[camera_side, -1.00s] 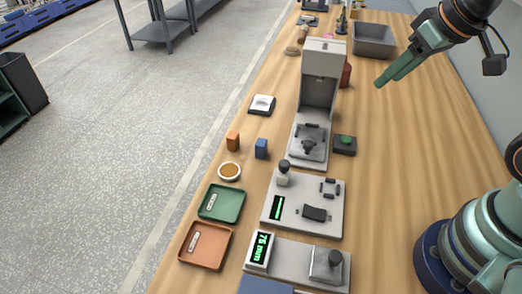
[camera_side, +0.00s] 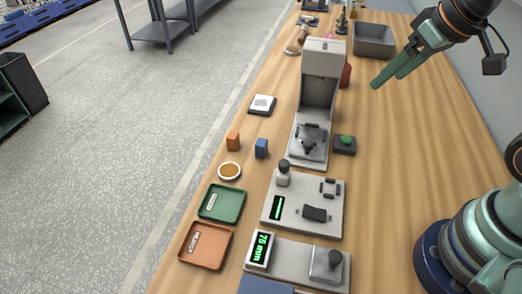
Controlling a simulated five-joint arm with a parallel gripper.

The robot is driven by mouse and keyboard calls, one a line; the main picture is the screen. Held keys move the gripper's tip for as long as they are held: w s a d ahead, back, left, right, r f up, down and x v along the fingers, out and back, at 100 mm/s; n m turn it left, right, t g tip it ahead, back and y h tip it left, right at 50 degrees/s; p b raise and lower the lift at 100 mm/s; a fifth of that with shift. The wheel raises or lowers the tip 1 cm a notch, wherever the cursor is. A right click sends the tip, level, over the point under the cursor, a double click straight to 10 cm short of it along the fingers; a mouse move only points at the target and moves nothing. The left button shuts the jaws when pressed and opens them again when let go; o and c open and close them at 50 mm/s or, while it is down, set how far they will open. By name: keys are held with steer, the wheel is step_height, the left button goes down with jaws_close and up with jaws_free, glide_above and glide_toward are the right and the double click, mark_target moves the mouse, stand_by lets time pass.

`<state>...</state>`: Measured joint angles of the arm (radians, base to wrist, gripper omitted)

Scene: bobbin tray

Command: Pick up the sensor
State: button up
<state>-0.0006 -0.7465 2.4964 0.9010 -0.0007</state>
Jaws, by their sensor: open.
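I cannot tell for certain which thing is the sensor. A small pale part (camera_side: 212,202) lies in the green tray (camera_side: 237,205), and a similar pale part (camera_side: 194,241) lies in the orange tray (camera_side: 217,257). A dark block (camera_side: 315,213) sits on a grey fixture plate (camera_side: 298,228) to their right. My gripper (camera_side: 387,81) is at the upper right, above the wooden bench. Its two green fingers are apart with nothing between them. It is far from both trays and the plate.
A tall grey press (camera_side: 321,62) stands mid-bench, with a green-button box (camera_side: 344,145) beside it. A gauge with a green readout (camera_side: 260,250) is at the front. Orange (camera_side: 233,140) and blue (camera_side: 261,148) blocks stand left. A grey bin (camera_side: 373,40) is behind.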

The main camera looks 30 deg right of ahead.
steer(key=w+a+r+n+g, duration=0.1)
steer(key=w+a+r+n, duration=0.2)
steer(key=w, duration=0.4)
steer(key=n+g, duration=0.5)
glide_above(234, 135)
step_height(234, 135, down, 15)
step_height(234, 135, down, 6)
steer(key=shift+s+f, duration=0.1)
steer(key=shift+s, duration=0.05)
steer(key=shift+f, duration=2.9)
jaws_close()
